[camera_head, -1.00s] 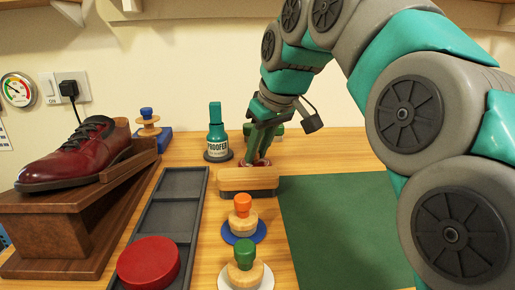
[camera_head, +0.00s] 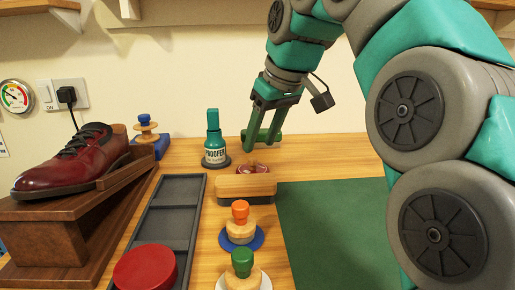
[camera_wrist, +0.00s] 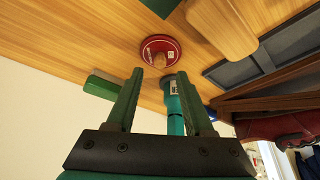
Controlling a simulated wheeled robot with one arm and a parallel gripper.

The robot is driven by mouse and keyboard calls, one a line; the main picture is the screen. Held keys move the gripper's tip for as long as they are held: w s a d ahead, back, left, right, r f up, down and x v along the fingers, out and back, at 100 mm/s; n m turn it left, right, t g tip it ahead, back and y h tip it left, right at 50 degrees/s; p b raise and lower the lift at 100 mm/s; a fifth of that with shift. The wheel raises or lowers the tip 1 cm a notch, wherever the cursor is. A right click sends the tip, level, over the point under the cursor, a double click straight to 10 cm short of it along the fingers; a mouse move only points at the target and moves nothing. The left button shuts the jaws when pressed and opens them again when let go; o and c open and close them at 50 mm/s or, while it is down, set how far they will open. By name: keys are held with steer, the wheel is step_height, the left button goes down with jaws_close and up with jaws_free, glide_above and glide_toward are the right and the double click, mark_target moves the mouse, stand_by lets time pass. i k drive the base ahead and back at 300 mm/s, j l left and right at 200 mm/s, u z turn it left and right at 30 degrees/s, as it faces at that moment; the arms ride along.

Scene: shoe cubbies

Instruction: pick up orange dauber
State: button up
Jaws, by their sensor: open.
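The orange dauber (camera_head: 240,222) has an orange knob on a pale wooden base. It stands upright on a blue disc (camera_head: 258,240) in the head view, between the wooden brush and the green dauber. I cannot see it in the wrist view. My gripper (camera_head: 261,145) is open and empty, raised behind the wooden brush and well beyond the orange dauber. In the wrist view its two green fingers (camera_wrist: 160,105) are apart, with the teal proofer bottle (camera_wrist: 176,105) showing between and beyond them.
A wooden brush (camera_head: 245,187) lies between my gripper and the orange dauber. The green dauber (camera_head: 243,262) stands nearer. A grey tray (camera_head: 159,235) with a red tin (camera_head: 145,268) is to the left. A green mat (camera_head: 335,230) is clear at right. A red tin (camera_wrist: 159,50) is near my gripper.

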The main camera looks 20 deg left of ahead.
mark_target(240, 227)
steer(key=k+l, duration=0.8)
steer(key=l, duration=0.15)
